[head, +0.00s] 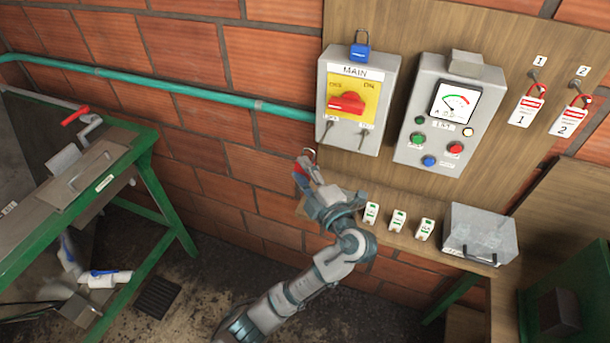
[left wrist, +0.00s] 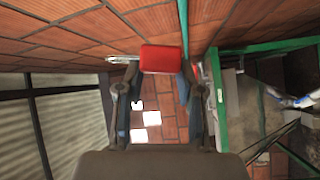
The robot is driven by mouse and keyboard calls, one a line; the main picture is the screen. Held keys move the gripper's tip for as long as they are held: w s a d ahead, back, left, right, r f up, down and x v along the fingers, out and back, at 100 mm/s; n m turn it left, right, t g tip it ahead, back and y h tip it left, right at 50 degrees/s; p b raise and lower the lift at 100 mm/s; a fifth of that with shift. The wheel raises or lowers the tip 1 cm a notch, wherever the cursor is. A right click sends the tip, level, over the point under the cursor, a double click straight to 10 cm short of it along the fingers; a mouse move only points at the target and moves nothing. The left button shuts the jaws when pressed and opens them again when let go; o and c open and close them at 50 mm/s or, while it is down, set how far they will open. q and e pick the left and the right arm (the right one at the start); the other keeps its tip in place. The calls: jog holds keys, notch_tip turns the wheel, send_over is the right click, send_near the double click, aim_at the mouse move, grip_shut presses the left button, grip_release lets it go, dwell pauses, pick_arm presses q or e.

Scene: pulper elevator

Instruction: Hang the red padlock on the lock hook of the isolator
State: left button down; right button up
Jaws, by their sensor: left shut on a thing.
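The red padlock (head: 298,169) is held between the fingers of my left gripper (head: 306,176), its metal shackle pointing up. The left wrist view shows the red padlock body (left wrist: 160,59) between both fingertips, with the shackle out to the left. The isolator (head: 359,78) is a grey box marked MAIN on the board, with a yellow plate and a red rotary handle (head: 347,103). Two small metal hooks show low on its front, a left one (head: 326,131) and a right one (head: 362,138); their labels are too small to read surely. The gripper is below the isolator's lower left corner, apart from it.
A blue padlock (head: 359,53) hangs on top of the isolator. A meter panel (head: 450,115) is to the right, then tagged hooks 1 (head: 534,80) and 2 (head: 577,88). A teal pipe (head: 200,83) crosses the wall.

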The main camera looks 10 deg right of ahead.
pick_arm(q)
jog(key=shift+w, duration=0.5)
jog(key=w+d+f+p, duration=0.1)
jog(key=w+d+p, duration=0.1)
jog(key=w+d, duration=0.3)
jog(key=shift+f, duration=0.35)
jog(key=shift+a, duration=0.15)
